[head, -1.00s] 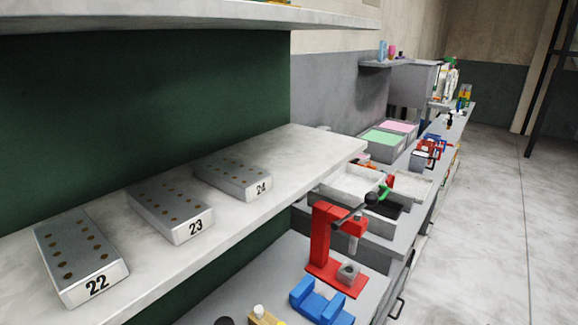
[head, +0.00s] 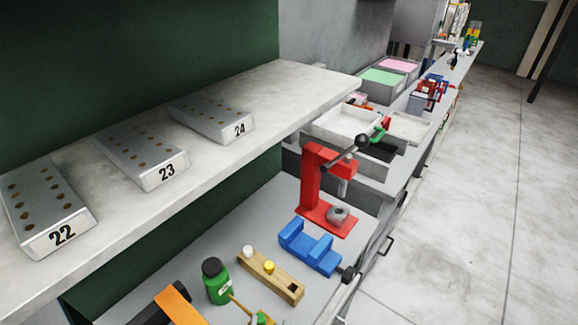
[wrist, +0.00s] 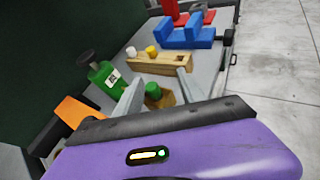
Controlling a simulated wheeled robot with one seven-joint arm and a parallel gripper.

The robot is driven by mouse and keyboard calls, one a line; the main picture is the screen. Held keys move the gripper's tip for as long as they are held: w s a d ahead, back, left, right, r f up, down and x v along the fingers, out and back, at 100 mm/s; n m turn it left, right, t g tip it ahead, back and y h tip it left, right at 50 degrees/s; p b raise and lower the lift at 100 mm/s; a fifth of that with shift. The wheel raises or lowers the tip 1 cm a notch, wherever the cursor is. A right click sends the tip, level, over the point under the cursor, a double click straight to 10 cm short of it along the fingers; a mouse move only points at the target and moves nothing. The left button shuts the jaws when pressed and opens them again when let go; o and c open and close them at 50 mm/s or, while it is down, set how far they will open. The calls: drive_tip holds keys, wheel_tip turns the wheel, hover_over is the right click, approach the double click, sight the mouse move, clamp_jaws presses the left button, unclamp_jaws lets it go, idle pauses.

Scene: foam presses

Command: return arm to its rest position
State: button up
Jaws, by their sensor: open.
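My gripper (wrist: 161,80) shows in the wrist view as two grey fingers standing apart, above the purple hand. The fingers are open. A green-topped item with a wooden or tan part (wrist: 153,92) appears between or just beyond the fingers, and I cannot tell its distance from them. It shows at the bottom edge of the head view (head: 262,318). A wooden block (wrist: 160,64) with a white and a yellow peg lies beyond the fingers. My gripper is not seen in the head view.
A green bottle (head: 216,283), blue fixture (head: 310,248) and red press (head: 313,180) stand on the grey bench. A shelf (head: 300,85) with numbered blocks 22, 23 (head: 150,165) and 24 overhangs it at left. Trays (head: 345,124) stand behind. The floor (head: 480,200) at right is clear.

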drive_tip(key=s+a+r+m+y, duration=0.1)
drive_tip(key=a+r+m+y, duration=0.1)
drive_tip(key=a+m+y, duration=0.25)
drive_tip(key=s+d+r+m+h+b, duration=0.1)
drive_tip(key=s+d+m+h+b, duration=0.1)
drive_tip(key=s+d+m, duration=0.9)
drive_tip(key=s+d+r+m+t+h+b, duration=0.1)
drive_tip(key=s+d+m+h+b, duration=0.1)
drive_tip(key=s+d+m, duration=0.9)
drive_tip(key=d+m, duration=0.6)
drive_tip(key=m, duration=0.1)
drive_tip(key=shift+d+r+b, duration=0.25)
drive_tip(key=shift+r+b, duration=0.05)
drive_tip(key=shift+r, duration=0.1)
